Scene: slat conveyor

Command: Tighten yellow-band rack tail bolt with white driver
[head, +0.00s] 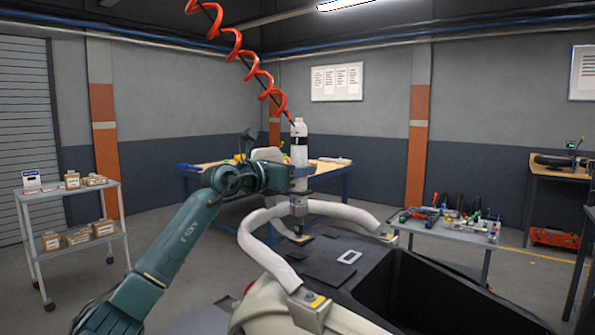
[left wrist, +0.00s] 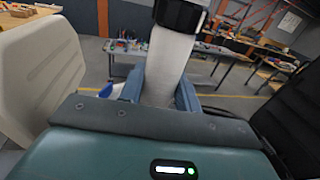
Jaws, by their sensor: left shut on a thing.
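The white driver (head: 298,130) stands about upright and hangs from a red coiled hose. My left gripper (head: 299,178) is shut around it. In the left wrist view the driver's white body (left wrist: 169,65), with a black collar, sits between the jaws (left wrist: 160,95). The driver's lower end is by the white curved rack tubes (head: 345,211), near a rack foot with a small yellow mark (head: 303,239). Whether it touches a bolt there is too small to tell. Another yellow-marked foot (head: 317,301) is at the front. My right gripper is not in view.
A shelf cart with cartons (head: 70,189) is at the left, and a wooden workbench (head: 200,178) stands behind my arm. The red hose (head: 236,50) hangs overhead.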

